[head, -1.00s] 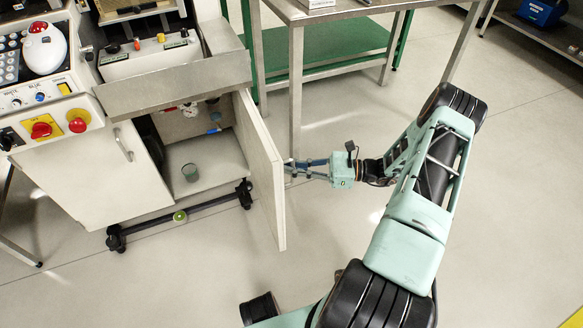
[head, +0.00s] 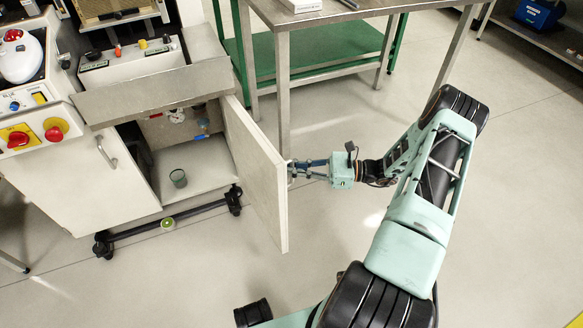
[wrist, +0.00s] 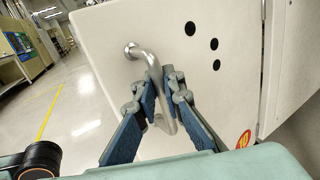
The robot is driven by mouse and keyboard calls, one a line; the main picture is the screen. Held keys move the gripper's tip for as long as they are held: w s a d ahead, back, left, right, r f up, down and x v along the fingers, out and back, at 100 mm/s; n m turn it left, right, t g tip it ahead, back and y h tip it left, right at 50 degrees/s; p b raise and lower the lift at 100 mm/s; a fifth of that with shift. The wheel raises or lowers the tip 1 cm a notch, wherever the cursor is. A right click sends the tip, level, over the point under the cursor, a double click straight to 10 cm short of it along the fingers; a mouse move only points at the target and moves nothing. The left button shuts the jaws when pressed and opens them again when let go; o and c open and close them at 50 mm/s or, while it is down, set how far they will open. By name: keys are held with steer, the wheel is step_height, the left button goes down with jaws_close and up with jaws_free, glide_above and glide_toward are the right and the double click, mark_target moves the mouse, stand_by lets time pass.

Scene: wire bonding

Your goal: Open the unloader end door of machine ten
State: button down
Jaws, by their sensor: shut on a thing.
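The white end door (head: 255,175) of the machine stands swung open at the right end of the cabinet in the head view. Its outer face (wrist: 200,85) fills the middle of the wrist view, with several dark round holes. A bent metal bar handle (wrist: 152,68) is fixed to that face. My gripper (head: 297,169) is at the door's outer face. In the wrist view its blue-padded fingers (wrist: 163,95) are closed around the handle. In the head view the door hides most of the handle.
The open compartment (head: 195,165) holds a small grey cup (head: 178,178). A steel table (head: 330,12) with a leg (head: 283,95) stands behind the door, and a green shelf table (head: 310,60) is beyond it. The floor (head: 350,260) right of the door is clear.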

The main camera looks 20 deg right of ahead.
steer(key=shift+s, duration=0.2)
steer(key=c, duration=2)
jaws_free()
steer(key=shift+c, duration=0.2)
steer(key=shift+w, duration=0.1)
steer(key=v, duration=1.2)
